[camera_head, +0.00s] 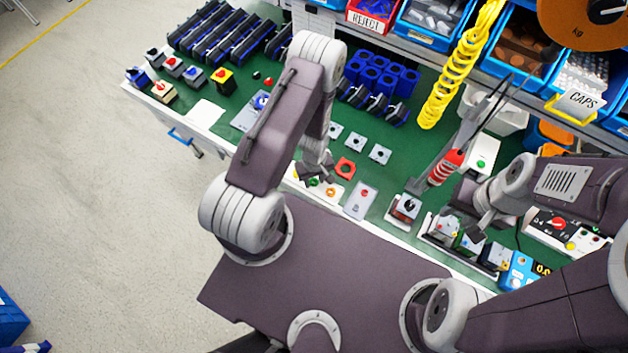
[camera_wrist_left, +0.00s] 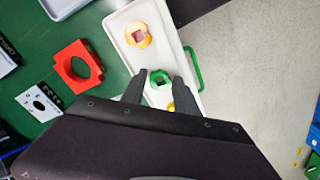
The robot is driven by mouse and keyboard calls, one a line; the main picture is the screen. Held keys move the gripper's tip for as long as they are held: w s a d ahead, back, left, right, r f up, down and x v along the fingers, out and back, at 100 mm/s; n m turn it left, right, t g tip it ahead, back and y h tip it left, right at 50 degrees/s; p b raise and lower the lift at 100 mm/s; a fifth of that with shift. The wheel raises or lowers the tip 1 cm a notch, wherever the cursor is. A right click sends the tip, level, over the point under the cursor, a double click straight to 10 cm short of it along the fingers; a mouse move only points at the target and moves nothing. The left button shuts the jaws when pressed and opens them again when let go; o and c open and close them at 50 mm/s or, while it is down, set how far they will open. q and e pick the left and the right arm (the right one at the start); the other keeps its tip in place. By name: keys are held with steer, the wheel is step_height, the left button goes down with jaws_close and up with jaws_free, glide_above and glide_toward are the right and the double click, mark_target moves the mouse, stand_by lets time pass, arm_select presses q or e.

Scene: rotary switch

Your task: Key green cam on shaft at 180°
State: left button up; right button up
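In the left wrist view the green cam (camera_wrist_left: 160,80), a ring with a hole, lies on a white tray (camera_wrist_left: 118,22) between an orange cam (camera_wrist_left: 138,35) and a partly hidden yellow one (camera_wrist_left: 172,106). My left gripper (camera_wrist_left: 159,82) is open, its two fingers on either side of the green cam with gaps visible; I cannot tell its height above it. In the head view my left gripper (camera_head: 317,172) is over the tray, partly covering it. My right gripper (camera_head: 476,220) is by the fixtures at the right; its opening is unclear. I cannot identify the shaft for certain.
A red square ring (camera_head: 345,167) and white dial plates (camera_head: 380,154) lie behind the tray. A grey plate (camera_head: 361,201) and a black-knob switch (camera_head: 405,208) are to its right. A red-handled tool (camera_head: 446,167) hangs on a yellow coil (camera_head: 455,75). Bins line the back.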

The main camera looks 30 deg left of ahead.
arm_select(q)
jaws_close()
steer(key=shift+r, duration=0.1)
steer(key=shift+r, duration=0.15)
step_height(320, 180, up, 4)
steer(key=shift+f+b, duration=0.2)
steer(key=shift+b, duration=0.25)
steer(key=s+d+r+p, duration=0.4)
steer(key=s+d+r, duration=0.3)
steer(key=s, duration=0.1)
steer(key=shift+s+d, duration=0.3)
steer(key=shift+s, duration=0.1)
